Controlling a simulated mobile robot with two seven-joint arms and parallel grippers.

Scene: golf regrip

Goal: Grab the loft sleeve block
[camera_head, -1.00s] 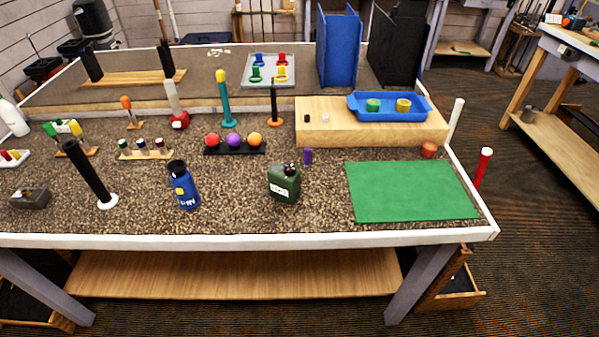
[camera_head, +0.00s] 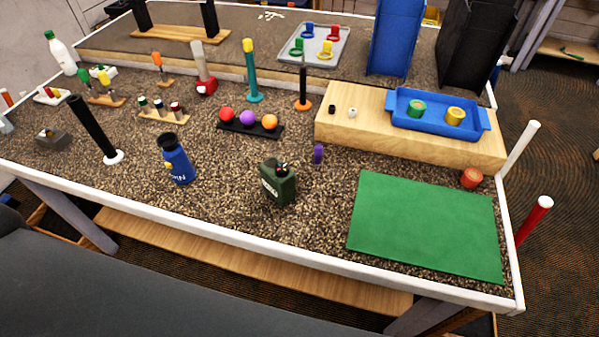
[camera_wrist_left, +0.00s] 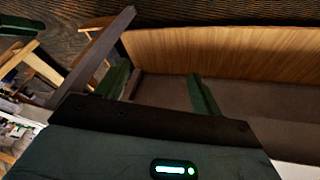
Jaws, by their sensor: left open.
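I cannot tell for certain which thing is the loft sleeve block. A small wooden block with several coloured, dark-topped sleeves (camera_head: 165,115) stands at the left middle of the table in the head view. A larger pale wooden block (camera_head: 350,135) at the right carries a small black piece (camera_head: 332,109) and a small white piece (camera_head: 351,113). My left gripper (camera_wrist_left: 158,88) is open in the left wrist view, with nothing between its green fingers. It faces a wooden shelf board, and no block shows there. My right gripper is out of view.
A blue bottle (camera_head: 176,160), a green canister (camera_head: 278,182) and a purple piece (camera_head: 318,154) stand mid-table. A black rack with coloured balls (camera_head: 250,130) is behind them. A green mat (camera_head: 425,228) lies at the right front. The table's front strip is mostly clear.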

